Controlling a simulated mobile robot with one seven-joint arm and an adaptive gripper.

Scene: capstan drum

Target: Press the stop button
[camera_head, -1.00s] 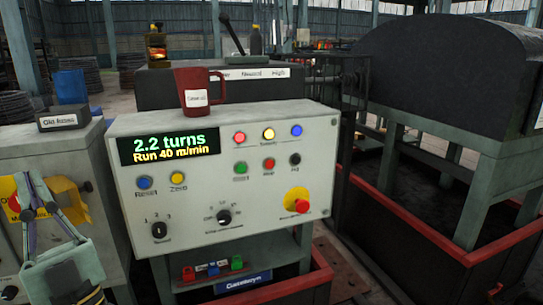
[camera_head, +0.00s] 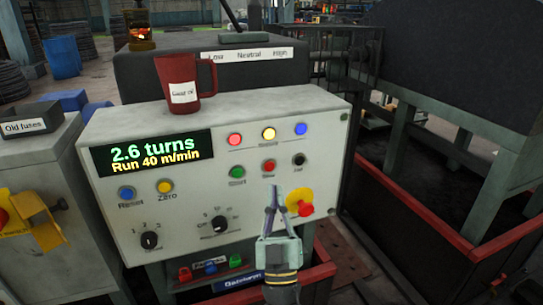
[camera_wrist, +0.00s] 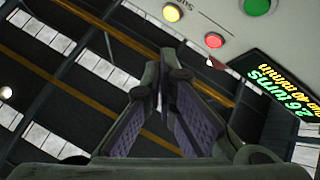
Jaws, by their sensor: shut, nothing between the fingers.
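The stop button (camera_head: 268,166) is the small red button in the middle of the row of three on the pale control panel (camera_head: 200,105), between a green and a black button. Its label is too blurred to read clearly. My gripper (camera_head: 275,190) is shut and empty, its tips just below the red button in the head view and left of the red mushroom button; I cannot tell how far they are from the panel. In the wrist view the shut fingers (camera_wrist: 166,72) point toward the panel edge. The red stop button is not visible there.
The red mushroom button on its yellow plate (camera_head: 299,203) is close to the right of my fingers. The green button (camera_head: 237,172) and black button (camera_head: 299,159) flank the stop button. A red mug (camera_head: 180,85) stands on the panel top. The display (camera_head: 153,152) reads 2.6 turns.

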